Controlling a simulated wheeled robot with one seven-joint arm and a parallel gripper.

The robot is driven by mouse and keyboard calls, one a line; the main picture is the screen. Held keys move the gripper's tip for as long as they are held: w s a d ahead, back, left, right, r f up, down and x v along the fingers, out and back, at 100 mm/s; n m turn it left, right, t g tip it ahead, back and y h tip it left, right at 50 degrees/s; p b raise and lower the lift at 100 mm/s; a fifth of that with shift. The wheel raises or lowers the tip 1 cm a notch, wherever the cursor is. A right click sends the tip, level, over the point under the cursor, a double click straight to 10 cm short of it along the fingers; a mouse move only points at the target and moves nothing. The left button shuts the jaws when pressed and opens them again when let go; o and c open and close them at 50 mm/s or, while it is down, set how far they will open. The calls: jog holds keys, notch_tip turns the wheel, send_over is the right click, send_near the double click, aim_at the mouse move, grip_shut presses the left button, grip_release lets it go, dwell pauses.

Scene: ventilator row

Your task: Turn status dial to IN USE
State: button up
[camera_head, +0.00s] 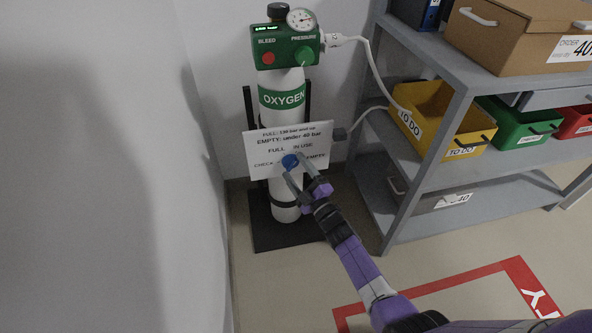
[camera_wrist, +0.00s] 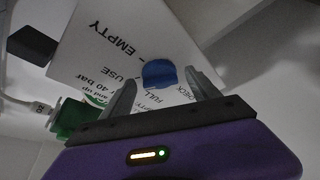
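The blue status dial (camera_head: 290,161) sits on a white sign with FULL, IN USE, CHECK and EMPTY around it, in front of the oxygen cylinder (camera_head: 286,130). The dial also shows in the wrist view (camera_wrist: 159,73), as does the sign (camera_wrist: 108,40). My gripper (camera_head: 302,171) is at the sign, with its fingers apart. In the wrist view my gripper's fingers (camera_wrist: 160,95) stand wide on either side of the dial, with a gap to it. Which mark the dial points at is too small to tell.
A green regulator box (camera_head: 286,47) with a gauge, red button and green knob tops the cylinder. A grey shelf (camera_head: 420,165) with a yellow TO DO bin (camera_head: 430,112) stands to the right. A white wall (camera_head: 100,170) is close on the left.

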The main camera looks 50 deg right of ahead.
jog(key=p+v, duration=0.1)
jog(key=v, duration=0.6)
jog(key=shift+s+p, duration=0.35)
jog(key=shift+a+f, duration=0.1)
jog(key=shift+a, duration=0.05)
